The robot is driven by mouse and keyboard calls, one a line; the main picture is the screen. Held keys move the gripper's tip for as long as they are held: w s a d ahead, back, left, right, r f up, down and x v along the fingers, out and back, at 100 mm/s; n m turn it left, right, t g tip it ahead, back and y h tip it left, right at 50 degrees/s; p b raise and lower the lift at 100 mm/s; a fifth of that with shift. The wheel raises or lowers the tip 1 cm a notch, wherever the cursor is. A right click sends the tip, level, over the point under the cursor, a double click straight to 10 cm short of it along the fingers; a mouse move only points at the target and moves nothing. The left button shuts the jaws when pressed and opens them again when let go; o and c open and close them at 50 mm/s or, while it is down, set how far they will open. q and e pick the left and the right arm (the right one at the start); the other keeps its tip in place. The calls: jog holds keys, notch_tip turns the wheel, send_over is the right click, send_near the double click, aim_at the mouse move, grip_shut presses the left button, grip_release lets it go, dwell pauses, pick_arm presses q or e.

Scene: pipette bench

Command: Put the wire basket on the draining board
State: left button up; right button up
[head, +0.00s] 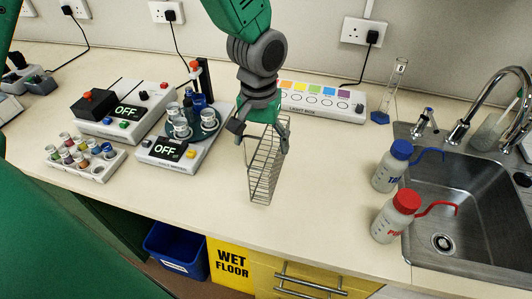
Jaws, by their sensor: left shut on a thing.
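The wire basket (262,175) is a narrow grey mesh frame in the middle of the head view, over the front part of the bench. My left gripper (262,138) comes down from above and is shut on its upper part. The gripper fingers hide some of the basket's top. The basket looks slightly tilted, and I cannot tell whether its bottom touches the bench. The metal sink (470,215) is at the right. No draining board can be clearly made out; the sink unit is cut off by the right edge. My right gripper is not in view.
A blue-capped bottle (391,168) and a red-capped bottle (395,218) stand between the basket and the sink. The tap (490,105) arches behind the basin. A light box (320,102) and a glass cylinder (394,88) are at the back. Instruments (180,150) crowd the left.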

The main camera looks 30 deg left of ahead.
pick_arm(q)
jog(key=shift+w+a+f, duration=0.15)
jog(key=shift+f, duration=2.15)
jog(key=o, duration=1.6)
